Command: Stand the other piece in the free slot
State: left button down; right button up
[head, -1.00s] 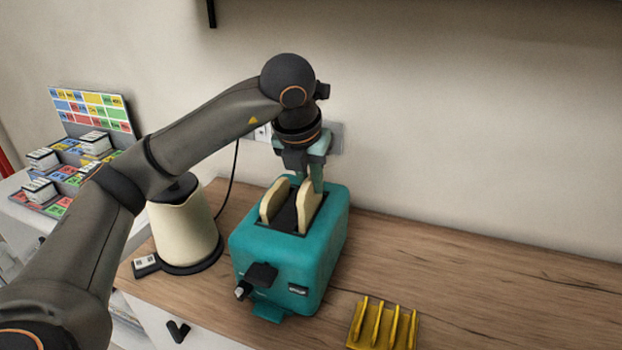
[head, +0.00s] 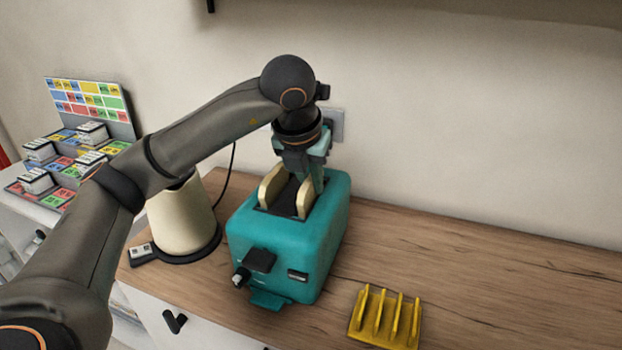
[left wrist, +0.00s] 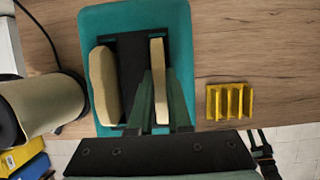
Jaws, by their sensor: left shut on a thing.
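The teal toaster (head: 285,250) stands on the wooden counter, with a dark top opening. One pale bread slice (head: 271,187) stands upright in its left slot; it also shows in the left wrist view (left wrist: 103,85). The other bread slice (head: 302,198) is upright at the right slot, its lower part hidden inside the toaster. My left gripper (left wrist: 160,112) is shut on this right slice, one finger on each side, just above the toaster's top. How deep the slice sits cannot be told. My right gripper is not in view.
A yellow rack (head: 385,318) with upright dividers stands empty on the counter, right of the toaster. A cream kettle (head: 182,222) on a dark base is close on the left. The wall is behind; the counter at right is clear.

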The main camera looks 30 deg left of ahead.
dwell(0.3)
pick_arm(q)
jog(key=c, duration=0.8)
grip_release()
jog(key=shift+r+p, duration=2.75)
jog(key=shift+r, duration=0.75)
